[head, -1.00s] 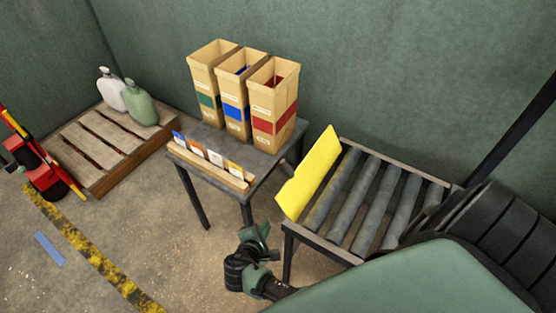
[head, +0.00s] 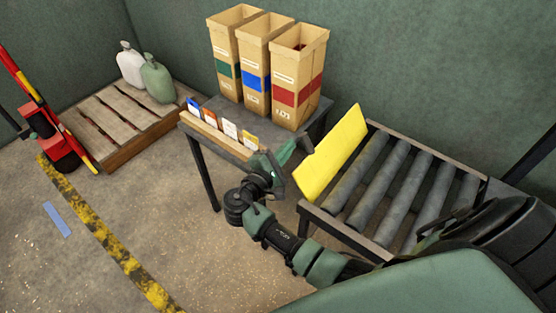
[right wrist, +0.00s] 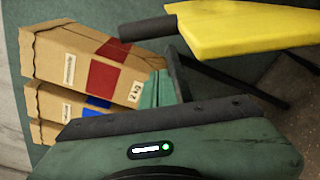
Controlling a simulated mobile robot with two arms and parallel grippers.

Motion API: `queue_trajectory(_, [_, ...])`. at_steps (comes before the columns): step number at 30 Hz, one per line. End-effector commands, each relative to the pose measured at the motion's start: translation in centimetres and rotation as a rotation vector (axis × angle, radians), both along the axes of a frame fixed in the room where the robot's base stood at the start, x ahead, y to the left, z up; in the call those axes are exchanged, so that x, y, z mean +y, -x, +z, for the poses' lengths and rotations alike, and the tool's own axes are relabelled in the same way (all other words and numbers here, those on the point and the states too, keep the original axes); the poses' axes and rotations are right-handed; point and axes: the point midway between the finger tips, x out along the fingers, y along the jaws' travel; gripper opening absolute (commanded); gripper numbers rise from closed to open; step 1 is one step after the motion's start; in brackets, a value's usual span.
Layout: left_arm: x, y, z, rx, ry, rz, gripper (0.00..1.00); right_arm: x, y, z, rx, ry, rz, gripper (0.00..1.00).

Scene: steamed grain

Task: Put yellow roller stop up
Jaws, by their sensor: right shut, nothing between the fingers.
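The yellow roller stop (head: 330,155) is a flat yellow plate along the left end of the roller conveyor. I cannot tell its exact angle from here. In the right wrist view the yellow plate (right wrist: 245,28) is at the upper right, with a dark bar at its left end. My right gripper (head: 284,158) is just left of the plate's near end, between it and the small table. It is shut and empty, with its green fingers (right wrist: 157,90) apart from the plate in the right wrist view. My left gripper is not in view.
The conveyor's grey rollers (head: 405,185) lie right of the plate. The small dark table (head: 212,138) close on the left carries a card rack (head: 215,133) and three cardboard bins (head: 297,75). A wooden pallet (head: 125,130) with two jugs stands farther left.

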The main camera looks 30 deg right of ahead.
Motion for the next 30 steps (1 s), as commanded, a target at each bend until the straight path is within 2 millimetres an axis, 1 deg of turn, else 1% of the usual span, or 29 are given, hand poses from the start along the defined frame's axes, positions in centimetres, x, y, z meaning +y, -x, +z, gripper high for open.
queue_trajectory(1, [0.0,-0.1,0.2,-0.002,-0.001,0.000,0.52,-1.0,-0.5,-0.1,-0.001,0.002,-0.001,0.00])
queue_trajectory(2, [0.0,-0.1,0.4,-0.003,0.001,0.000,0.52,-1.0,0.0,0.2,0.000,0.000,0.001,0.00])
queue_trajectory(3, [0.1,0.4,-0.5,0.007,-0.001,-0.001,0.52,-1.0,0.6,0.7,-0.001,-0.001,0.002,0.00])
queue_trajectory(6, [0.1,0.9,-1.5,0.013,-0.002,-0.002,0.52,-1.1,1.8,1.4,0.000,-0.001,0.002,0.00])
queue_trajectory(11, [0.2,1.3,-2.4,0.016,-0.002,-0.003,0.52,-1.2,2.7,2.0,0.000,-0.001,0.002,0.00])
queue_trajectory(24, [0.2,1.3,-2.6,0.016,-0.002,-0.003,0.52,-1.3,3.0,2.0,-0.001,-0.002,0.002,0.00])
queue_trajectory(30, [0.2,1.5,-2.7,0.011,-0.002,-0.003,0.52,-1.5,3.5,2.6,-0.042,-0.019,0.000,0.00])
